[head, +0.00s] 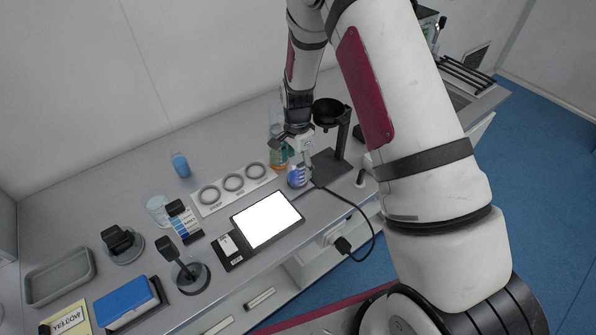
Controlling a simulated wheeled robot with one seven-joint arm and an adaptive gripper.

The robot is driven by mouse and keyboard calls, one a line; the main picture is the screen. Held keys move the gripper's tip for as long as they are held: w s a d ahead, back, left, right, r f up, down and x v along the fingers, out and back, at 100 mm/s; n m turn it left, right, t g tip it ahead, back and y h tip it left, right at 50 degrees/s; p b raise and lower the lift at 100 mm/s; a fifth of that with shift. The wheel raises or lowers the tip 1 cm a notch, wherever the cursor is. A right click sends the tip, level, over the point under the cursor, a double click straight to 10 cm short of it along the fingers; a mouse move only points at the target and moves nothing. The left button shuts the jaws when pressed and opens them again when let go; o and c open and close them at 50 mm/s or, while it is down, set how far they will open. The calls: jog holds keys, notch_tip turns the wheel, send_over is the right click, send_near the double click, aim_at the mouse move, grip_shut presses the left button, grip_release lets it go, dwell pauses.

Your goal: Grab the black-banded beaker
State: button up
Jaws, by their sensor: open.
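My gripper (297,154) is open and points down over the back right of the bench. A clear glass vessel with orange and green on it (278,158) stands just left of and behind my gripper, partly hidden by it. A small blue and white round item (297,178) sits right below the fingers; I cannot tell whether they touch it. A clear beaker (157,207) stands at the left, and a glass with blue in it (181,165) stands farther back. I cannot make out a black band on any of these vessels.
A black stand with a ring (331,113) rises close to the right of my gripper. A pale plate with three rings (233,184) and a bright white panel (267,220) lie to the left. A grey tray (60,276) and a blue box (126,301) are at the left end.

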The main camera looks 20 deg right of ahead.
jog(key=shift+f, duration=0.85)
jog(key=c, duration=1.3)
jog(key=shift+r, duration=0.25)
